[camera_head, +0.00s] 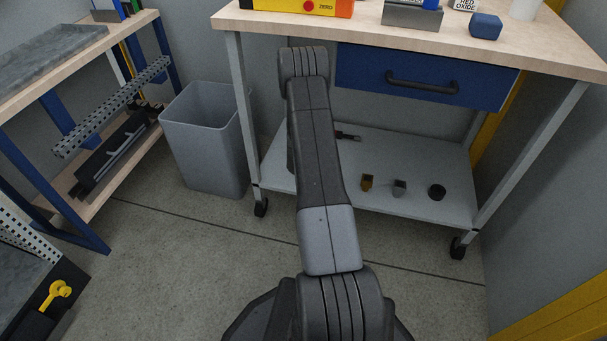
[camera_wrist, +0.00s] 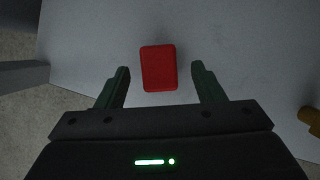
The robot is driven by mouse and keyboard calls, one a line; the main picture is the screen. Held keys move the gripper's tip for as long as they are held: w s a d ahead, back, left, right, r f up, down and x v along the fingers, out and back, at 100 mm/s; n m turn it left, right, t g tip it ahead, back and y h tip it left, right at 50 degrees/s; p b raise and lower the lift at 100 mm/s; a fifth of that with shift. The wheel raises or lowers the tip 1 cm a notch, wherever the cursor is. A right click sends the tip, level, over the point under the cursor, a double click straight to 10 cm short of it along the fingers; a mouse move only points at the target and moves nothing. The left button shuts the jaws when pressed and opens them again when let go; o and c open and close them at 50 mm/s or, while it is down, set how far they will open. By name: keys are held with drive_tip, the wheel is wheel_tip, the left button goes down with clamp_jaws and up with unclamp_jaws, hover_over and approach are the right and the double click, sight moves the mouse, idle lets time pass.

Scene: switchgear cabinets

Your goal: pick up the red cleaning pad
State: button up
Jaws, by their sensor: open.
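The red cleaning pad (camera_wrist: 158,68) shows in the wrist view as a small red block with rounded corners. It lies on the grey lower shelf (camera_wrist: 230,45) of the wheeled bench. My gripper (camera_wrist: 160,78) is open, with one dark green finger to the left of the pad and one to the right. There is a gap between each finger and the pad, and nothing is held. In the head view my arm hides the pad, and my fingers cannot be made out there.
On the lower shelf (camera_head: 325,195) are a brown piece (camera_head: 367,183), a grey piece (camera_head: 399,187) and a black round piece (camera_head: 437,191). A blue drawer (camera_head: 425,80) hangs above. A bench leg (camera_head: 246,110) and a grey bin (camera_head: 207,140) stand to the left.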

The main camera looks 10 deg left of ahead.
drive_tip(key=shift+x, duration=1.45)
drive_tip(key=c, duration=1.1)
drive_tip(key=shift+r, duration=0.1)
drive_tip(key=shift+c, duration=0.2)
drive_tip(key=shift+r, duration=0.1)
wheel_tip(320, 180, up, 10)
drive_tip(key=p, duration=0.9)
drive_tip(key=o, duration=0.5)
drive_tip(key=c, duration=0.3)
